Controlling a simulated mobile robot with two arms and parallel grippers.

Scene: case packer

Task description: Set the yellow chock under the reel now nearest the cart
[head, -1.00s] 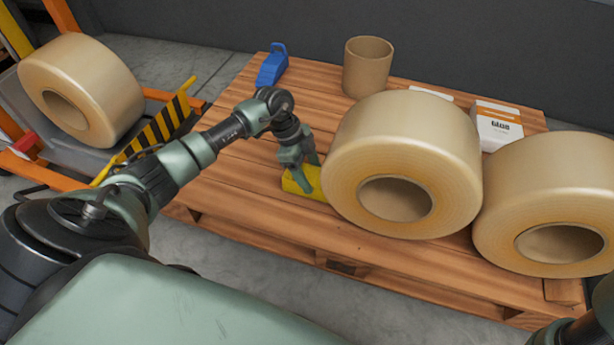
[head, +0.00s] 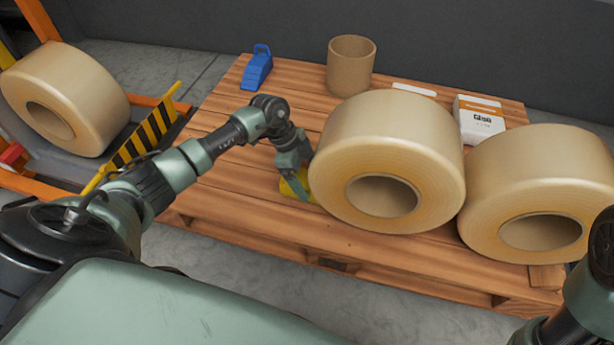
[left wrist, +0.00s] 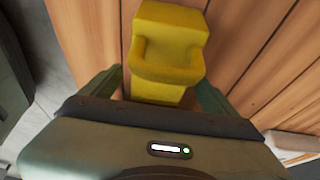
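The yellow chock (head: 286,187) lies on the pallet at the left foot of the middle reel (head: 388,150), the pallet reel nearer the cart. Whether it touches the reel cannot be told. My left gripper (head: 295,180) is down over the chock and partly hides it. In the left wrist view the chock (left wrist: 168,50) lies between the open fingers (left wrist: 162,92), with wood showing beside the left finger. A second reel (head: 545,185) stands right of the middle one. The orange-framed cart (head: 30,180) at far left carries another reel (head: 85,85). My right gripper is out of view.
A blue chock (head: 257,70), a cardboard tube (head: 350,68) and a white-and-orange carton (head: 478,122) stand at the pallet's back. A black-and-yellow striped plate (head: 140,140) rises between cart and pallet (head: 225,165). The planks left of the yellow chock are clear.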

